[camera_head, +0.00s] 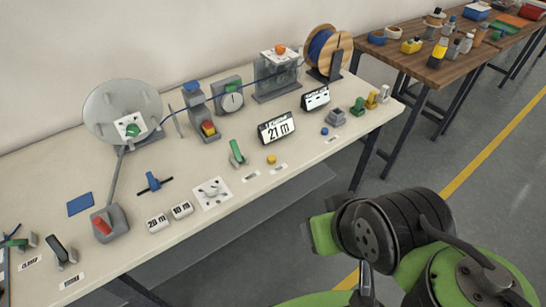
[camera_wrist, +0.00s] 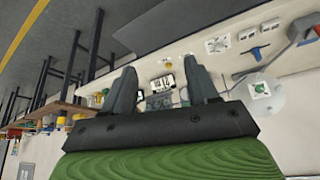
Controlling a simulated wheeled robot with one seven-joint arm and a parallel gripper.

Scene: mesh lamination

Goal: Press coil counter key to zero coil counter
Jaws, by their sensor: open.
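A black counter display (camera_head: 277,128) reading "21 m" stands tilted on the cream bench. A small round yellow key (camera_head: 271,159) lies in front of it, with a label too small to read. A blue key (camera_head: 324,131) sits before a second display (camera_head: 315,98), whose text I cannot read. I cannot tell from lettering which key is the coil counter's. In the wrist view, my gripper (camera_wrist: 160,82) is open and empty, its two dark fingers apart. The display (camera_wrist: 162,83) shows beyond and between them. In the head view my arm is off the bench's front edge, touching no key.
A green lever (camera_head: 237,152) stands left of the yellow key. A grey post with a red button (camera_head: 208,128), a dial gauge (camera_head: 231,98) and a blue cable spool (camera_head: 322,48) stand behind. A wooden table (camera_head: 410,75) is at right; the aisle floor is clear.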

